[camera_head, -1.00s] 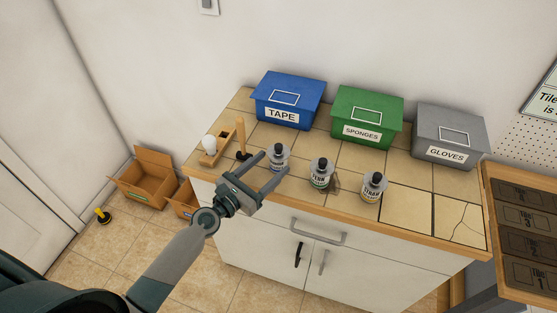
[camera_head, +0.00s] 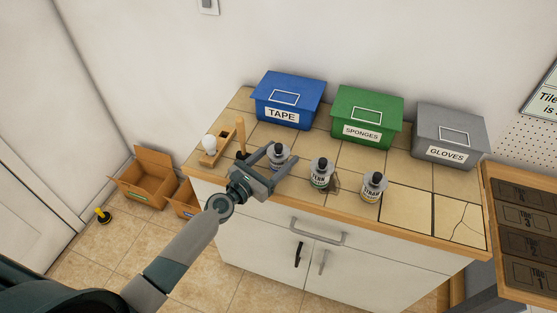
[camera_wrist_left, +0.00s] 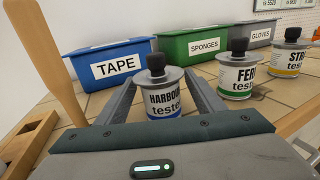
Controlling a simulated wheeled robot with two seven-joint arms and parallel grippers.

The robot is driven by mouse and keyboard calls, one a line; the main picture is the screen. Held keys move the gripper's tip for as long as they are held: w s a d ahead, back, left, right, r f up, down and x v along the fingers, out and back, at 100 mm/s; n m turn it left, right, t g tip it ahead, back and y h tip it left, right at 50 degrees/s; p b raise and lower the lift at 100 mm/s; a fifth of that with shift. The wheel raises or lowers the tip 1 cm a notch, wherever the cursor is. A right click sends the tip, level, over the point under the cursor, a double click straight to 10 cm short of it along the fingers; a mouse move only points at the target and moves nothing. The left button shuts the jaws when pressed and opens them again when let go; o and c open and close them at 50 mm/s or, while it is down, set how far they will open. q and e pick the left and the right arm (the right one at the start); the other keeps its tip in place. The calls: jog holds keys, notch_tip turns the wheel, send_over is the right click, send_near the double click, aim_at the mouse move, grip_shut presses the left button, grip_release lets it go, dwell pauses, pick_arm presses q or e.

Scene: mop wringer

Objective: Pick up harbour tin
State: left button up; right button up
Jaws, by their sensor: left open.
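The harbour tin (camera_head: 278,156) is a small grey tin with a black knob on top, standing upright on the tiled counter. In the left wrist view the harbour tin (camera_wrist_left: 164,98) shows a white label with a blue lower edge. My left gripper (camera_head: 277,165) is open, its two fingers pointing at the tin. In the left wrist view the tin appears between the fingers of the left gripper (camera_wrist_left: 163,97), with no clear contact. The finger nearer the wall partly overlaps the tin in the head view. My right gripper is not in view.
The fern tin (camera_head: 321,173) and another tester tin (camera_head: 373,187) stand to the right. A wooden handle (camera_head: 240,136) and wooden holder (camera_head: 218,150) stand close on the left. Blue (camera_head: 288,98), green (camera_head: 366,115) and grey (camera_head: 448,134) bins line the back.

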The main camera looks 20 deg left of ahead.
aim_at(276, 149)
pick_arm(q)
jog(key=c, duration=1.2)
jog(key=shift+r, duration=0.25)
jog(key=shift+r+p, duration=1.75)
jog(key=shift+r, duration=0.15)
jog(key=shift+s+d+r+p, duration=0.5)
jog(key=shift+d+r+p, duration=0.1)
jog(key=shift+d, duration=0.2)
jog(key=s+d+r+p, duration=0.2)
jog(key=s+d+r, duration=0.3)
jog(key=d, duration=0.3)
jog(key=shift+r, duration=0.25)
jog(key=shift+s+d, duration=0.1)
jog(key=shift+s, duration=0.05)
